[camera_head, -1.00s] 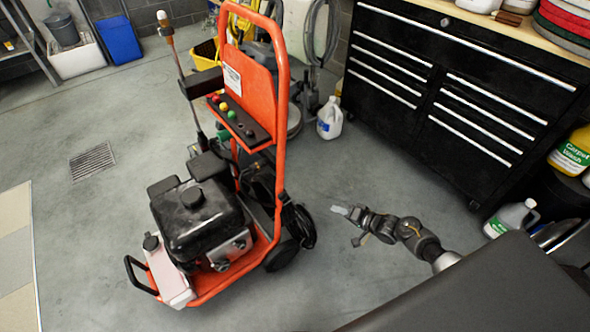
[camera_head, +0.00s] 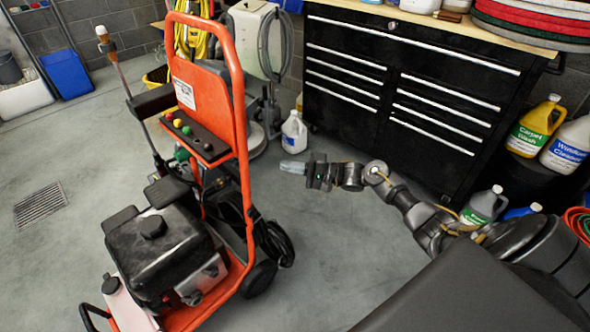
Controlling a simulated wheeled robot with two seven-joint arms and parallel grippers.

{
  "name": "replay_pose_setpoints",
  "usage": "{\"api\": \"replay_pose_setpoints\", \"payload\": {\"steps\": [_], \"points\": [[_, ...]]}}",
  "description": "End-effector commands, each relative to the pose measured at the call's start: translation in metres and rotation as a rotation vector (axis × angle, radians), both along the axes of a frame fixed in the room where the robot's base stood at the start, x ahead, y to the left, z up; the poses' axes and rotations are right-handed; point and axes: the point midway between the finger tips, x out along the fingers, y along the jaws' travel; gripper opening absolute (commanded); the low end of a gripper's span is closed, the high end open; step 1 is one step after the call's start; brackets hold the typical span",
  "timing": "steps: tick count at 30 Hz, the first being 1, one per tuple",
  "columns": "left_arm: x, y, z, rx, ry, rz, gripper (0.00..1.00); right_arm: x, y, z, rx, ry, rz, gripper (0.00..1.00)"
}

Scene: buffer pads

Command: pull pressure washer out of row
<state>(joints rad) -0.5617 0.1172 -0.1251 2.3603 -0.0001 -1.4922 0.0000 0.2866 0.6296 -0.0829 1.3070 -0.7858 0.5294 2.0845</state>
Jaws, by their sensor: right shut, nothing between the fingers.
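The pressure washer (camera_head: 239,140) stands upright on the floor at the left of the head view. It has an orange tube frame, a black engine (camera_head: 158,250) low at the front and a black hose coiled on its right side. My right gripper (camera_head: 291,170) is to the right of the orange frame, its fingers pointing left toward it. It is shut and empty, and a visible gap of floor lies between it and the frame. My left gripper is not in view.
A black tool chest (camera_head: 400,100) stands at the back right. A white jug (camera_head: 294,131) is on the floor before it. Cleaner jugs (camera_head: 535,126) stand at the right. A floor drain (camera_head: 40,205) lies at the left. Open floor surrounds the washer's left side.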

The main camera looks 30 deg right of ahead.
Motion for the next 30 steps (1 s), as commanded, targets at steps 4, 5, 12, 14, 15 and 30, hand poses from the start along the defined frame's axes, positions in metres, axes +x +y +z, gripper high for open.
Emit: {"api": "replay_pose_setpoints", "payload": {"steps": [4,5,12,14,15,30], "points": [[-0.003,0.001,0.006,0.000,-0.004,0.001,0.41,0.023,0.024,0.002,0.002,-0.003,0.000,0.00],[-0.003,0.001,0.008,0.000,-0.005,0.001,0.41,0.027,0.029,0.002,0.002,-0.003,0.000,0.00],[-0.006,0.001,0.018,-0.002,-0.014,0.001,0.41,0.036,0.063,0.006,0.001,-0.001,0.000,0.00],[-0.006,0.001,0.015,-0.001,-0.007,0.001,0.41,0.036,0.069,0.006,-0.001,-0.001,-0.001,0.00],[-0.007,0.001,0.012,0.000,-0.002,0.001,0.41,0.035,0.072,0.006,-0.001,-0.001,-0.001,0.00],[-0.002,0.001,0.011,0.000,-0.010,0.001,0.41,0.035,0.080,0.007,-0.001,0.000,-0.003,0.00]]}}
